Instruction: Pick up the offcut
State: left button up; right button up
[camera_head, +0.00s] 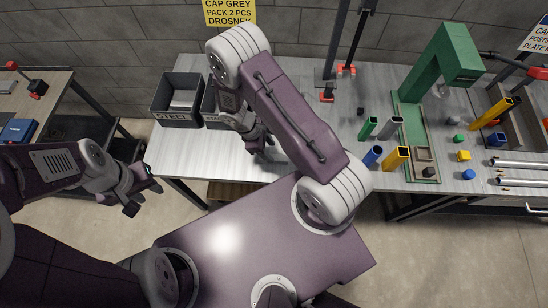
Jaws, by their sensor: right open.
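I cannot tell for sure which piece is the offcut; it may be hidden behind my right arm or gripper. My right gripper (262,150) points down over the left part of the workbench, just right of the grey bins. It is open, and its fingers are partly hidden by its own wrist. My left gripper (142,192) hangs over the floor, left of the workbench. It looks open and empty.
The workbench (190,152) holds a grey bin (175,117) with a light piece inside and a second bin (209,112) partly behind my arm. A green press (427,72), coloured tubes (397,158) and small caps (463,156) stand at the right. A side table (52,103) is left.

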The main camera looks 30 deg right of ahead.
aim_at(273, 157)
jog(key=f, duration=0.3)
jog(key=f+p, duration=0.1)
jog(key=shift+s+d+f, duration=0.2)
jog(key=shift+d+f, duration=0.05)
jog(key=shift+f, duration=0.1)
jog(key=shift+d+f, duration=0.15)
jog(key=shift+f, duration=0.1)
grip_shut()
notch_tip(273, 157, up, 4)
jog(key=shift+r+b, duration=0.1)
jog(key=shift+b, duration=0.25)
jog(key=s+a+r+b, duration=0.1)
jog(key=s+r, duration=0.2)
jog(key=s, duration=0.2)
jog(key=s+a+r, duration=0.2)
jog(key=s+r, duration=0.2)
jog(key=s, duration=0.2)
jog(key=shift+s+a+b, duration=0.15)
jog(key=shift+a+b, duration=0.15)
jog(key=shift+b, duration=0.1)
